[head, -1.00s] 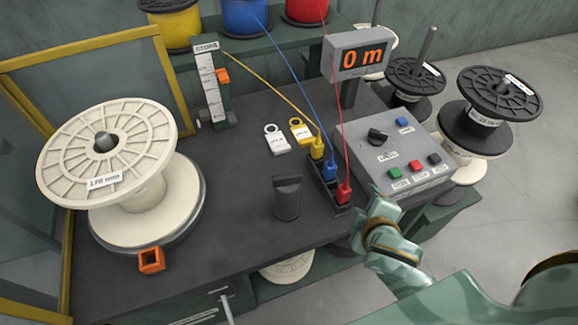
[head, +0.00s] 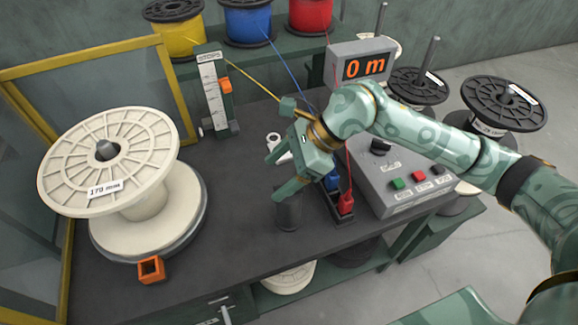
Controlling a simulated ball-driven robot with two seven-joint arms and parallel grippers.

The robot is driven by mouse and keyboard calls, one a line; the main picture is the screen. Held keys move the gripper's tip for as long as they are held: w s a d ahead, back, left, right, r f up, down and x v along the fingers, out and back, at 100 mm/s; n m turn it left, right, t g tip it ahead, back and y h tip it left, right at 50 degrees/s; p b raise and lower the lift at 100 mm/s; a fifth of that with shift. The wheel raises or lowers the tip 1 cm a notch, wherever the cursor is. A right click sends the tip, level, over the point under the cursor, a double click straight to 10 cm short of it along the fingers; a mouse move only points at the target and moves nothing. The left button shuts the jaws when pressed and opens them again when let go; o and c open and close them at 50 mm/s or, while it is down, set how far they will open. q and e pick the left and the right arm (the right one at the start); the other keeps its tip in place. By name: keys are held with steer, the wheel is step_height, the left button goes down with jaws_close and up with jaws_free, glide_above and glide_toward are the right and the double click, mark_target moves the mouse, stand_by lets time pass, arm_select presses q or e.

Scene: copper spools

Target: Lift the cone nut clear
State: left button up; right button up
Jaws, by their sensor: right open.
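A dark, short cylindrical piece (head: 289,213), which looks like the cone nut, stands upright on the dark bench. Its upper part is mostly hidden behind my right gripper. My right gripper (head: 272,178) is open with its two fingers pointing left, over and just beside the top of the piece. No hold on it shows, and I cannot tell whether a finger touches it. My left gripper is not in view.
A large cream spool (head: 110,160) stands at the left on a round base, with an orange square block (head: 151,270) before it. A grey control box (head: 400,185) and red plug (head: 346,203) are close on the right. The front middle of the bench is clear.

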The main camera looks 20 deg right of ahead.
steer(key=shift+w+d+f+h, duration=0.1)
steer(key=shift+d+h, duration=0.15)
steer(key=shift+d, duration=0.2)
steer(key=shift+w+d+f+h, duration=0.1)
steer(key=shift+d+h, duration=0.15)
steer(key=shift+d, duration=0.15)
steer(key=shift+d+f, duration=0.15)
steer(key=shift+f, duration=0.05)
step_height(320, 180, down, 7)
steer(key=b, duration=0.4)
steer(key=shift+b, duration=0.35)
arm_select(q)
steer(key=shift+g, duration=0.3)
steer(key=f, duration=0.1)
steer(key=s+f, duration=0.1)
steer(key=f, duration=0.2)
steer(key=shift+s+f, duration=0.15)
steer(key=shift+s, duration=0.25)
arm_select(e)
steer(key=shift+r, duration=0.1)
steer(key=shift+r, duration=0.1)
jaws_close()
